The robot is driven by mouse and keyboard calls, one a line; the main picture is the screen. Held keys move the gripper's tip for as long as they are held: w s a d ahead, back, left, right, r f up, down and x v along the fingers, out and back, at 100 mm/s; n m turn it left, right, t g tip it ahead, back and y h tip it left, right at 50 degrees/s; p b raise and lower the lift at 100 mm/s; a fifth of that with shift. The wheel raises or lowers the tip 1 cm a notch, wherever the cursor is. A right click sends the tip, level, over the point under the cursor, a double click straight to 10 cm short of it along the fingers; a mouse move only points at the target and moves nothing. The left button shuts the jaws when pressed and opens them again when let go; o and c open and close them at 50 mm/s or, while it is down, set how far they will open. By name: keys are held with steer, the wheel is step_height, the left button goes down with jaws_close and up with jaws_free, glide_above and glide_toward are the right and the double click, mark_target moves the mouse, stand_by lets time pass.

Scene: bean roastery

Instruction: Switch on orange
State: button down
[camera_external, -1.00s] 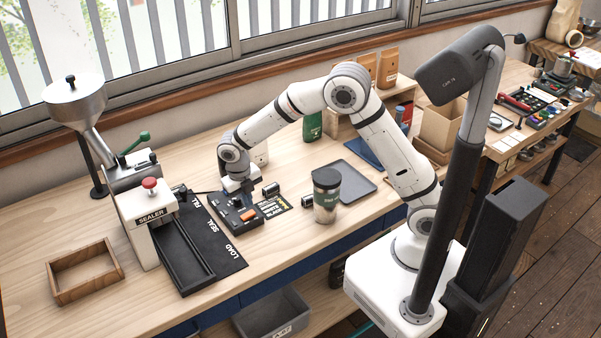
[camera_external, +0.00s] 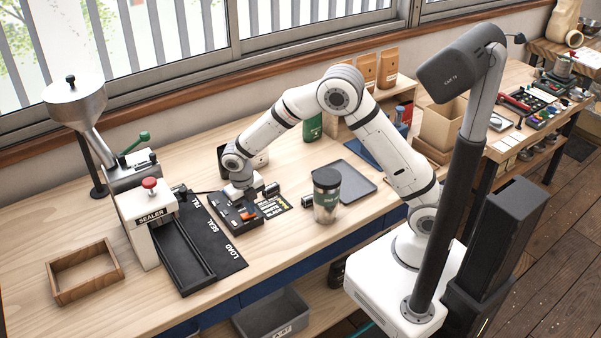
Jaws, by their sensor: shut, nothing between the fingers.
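A dark switch box (camera_external: 226,223) lies on the bench, right of the black mat marked FILL, SEAL, LOAD. An orange switch (camera_external: 248,213) shows on its top, near its right end. My gripper (camera_external: 245,199) is shut and empty, pointing down at the box close behind the orange switch. Whether its fingertips touch the switch is too small to tell. The arm's end hides the far part of the box.
The sealer (camera_external: 150,220) with a funnel stands to the left. A lidded cup (camera_external: 327,195) and a grey tray (camera_external: 346,182) stand to the right. A small black cylinder (camera_external: 271,189) and a printed card (camera_external: 273,207) lie beside the box.

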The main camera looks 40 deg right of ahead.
mark_target(245, 215)
steer(key=shift+a+f, duration=0.1)
steer(key=shift+a, duration=0.7)
steer(key=shift+p, duration=0.3)
steer(key=r+p, duration=0.2)
steer(key=r, duration=0.1)
steer(key=r+p, duration=0.1)
steer(key=r, duration=0.1)
steer(key=shift+a+r+p, duration=0.1)
steer(key=shift+a+p, duration=0.2)
steer(key=shift+p, duration=0.05)
step_height(245, 215, up, 9)
steer(key=a+b, duration=0.1)
steer(key=b, duration=0.1)
steer(key=shift+a+b, duration=0.15)
steer(key=shift+b, duration=0.25)
